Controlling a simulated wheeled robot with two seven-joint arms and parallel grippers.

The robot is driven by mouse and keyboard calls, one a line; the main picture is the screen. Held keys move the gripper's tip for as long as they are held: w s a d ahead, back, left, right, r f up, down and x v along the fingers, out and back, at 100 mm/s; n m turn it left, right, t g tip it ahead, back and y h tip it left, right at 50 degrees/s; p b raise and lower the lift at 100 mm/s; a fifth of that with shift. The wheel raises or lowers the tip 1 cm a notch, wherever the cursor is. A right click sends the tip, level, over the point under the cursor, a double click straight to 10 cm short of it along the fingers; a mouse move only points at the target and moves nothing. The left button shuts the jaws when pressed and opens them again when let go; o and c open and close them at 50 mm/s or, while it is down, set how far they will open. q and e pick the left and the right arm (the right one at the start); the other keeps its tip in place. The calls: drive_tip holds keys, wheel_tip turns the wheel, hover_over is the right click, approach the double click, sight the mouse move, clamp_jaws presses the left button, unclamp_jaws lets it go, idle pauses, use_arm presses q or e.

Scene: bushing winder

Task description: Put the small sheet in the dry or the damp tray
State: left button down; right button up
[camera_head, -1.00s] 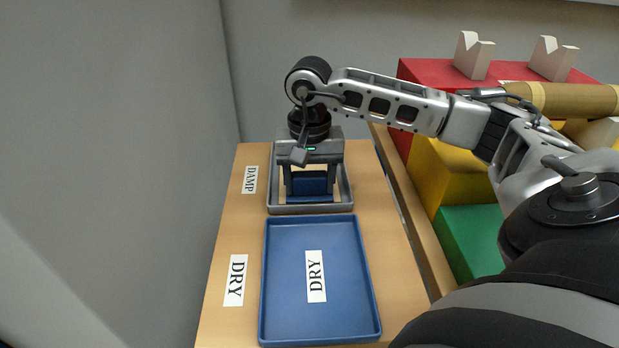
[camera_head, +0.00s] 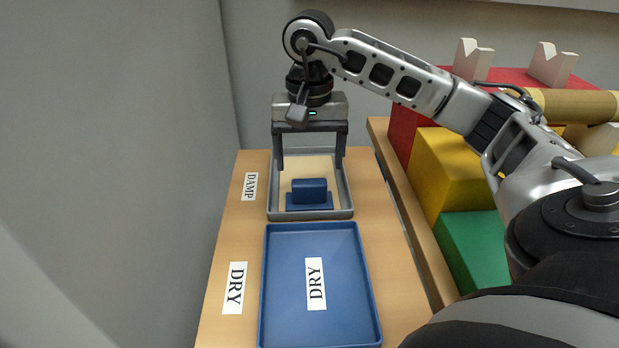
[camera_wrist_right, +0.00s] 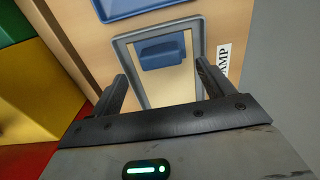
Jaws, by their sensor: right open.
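The small sheet (camera_head: 306,163), pale tan, lies flat in the grey damp tray (camera_head: 347,211) at the back of the shelf. A blue block with a raised grip (camera_head: 310,190) sits on its near part; both also show in the wrist view, the sheet (camera_wrist_right: 168,92) and the blue block (camera_wrist_right: 162,51). The blue dry tray (camera_head: 290,300) stands in front, with only its DRY label inside. My right gripper (camera_head: 310,168) is open and empty, pointing down above the damp tray, its fingers apart from the block. My left gripper is not in view.
DAMP (camera_head: 250,187) and DRY (camera_head: 235,288) labels lie on the wooden shelf (camera_head: 222,240) left of the trays. A grey wall stands at the left. Right of a wooden edge are green, yellow (camera_head: 455,170) and red blocks, with a tan roll (camera_head: 570,103) on top.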

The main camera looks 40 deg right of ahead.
wheel_tip(320, 180, up, 5)
drive_tip(key=shift+f+p, duration=0.15)
drive_tip(key=shift+p, duration=0.15)
idle(0.4)
